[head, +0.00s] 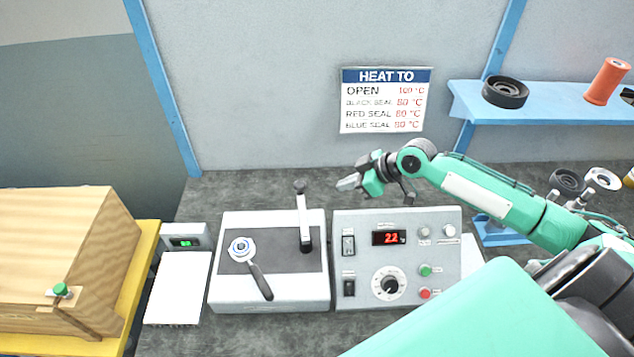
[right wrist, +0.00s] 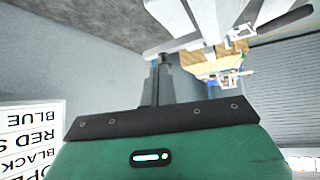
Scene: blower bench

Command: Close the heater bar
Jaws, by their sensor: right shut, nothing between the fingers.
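The heater bar (head: 304,222) is a light grey arm with a black knob (head: 299,187) at its far end. It is raised from its dark base at the right side of the white heater unit (head: 270,303). My right gripper (head: 346,184) is shut and empty, pointing left, above the bench behind the control box. It is a little to the right of the knob in the head view and apart from it. In the right wrist view its shut fingers (right wrist: 160,75) show in the middle. My left gripper is not in view.
A blue-ringed part with a dark handle (head: 258,278) lies on the heater unit's dark plate. The control box (head: 398,225) reads 22. A small scale (head: 178,295) and a wooden box (head: 50,240) stand left. A blue shelf (head: 540,104) hangs at the right.

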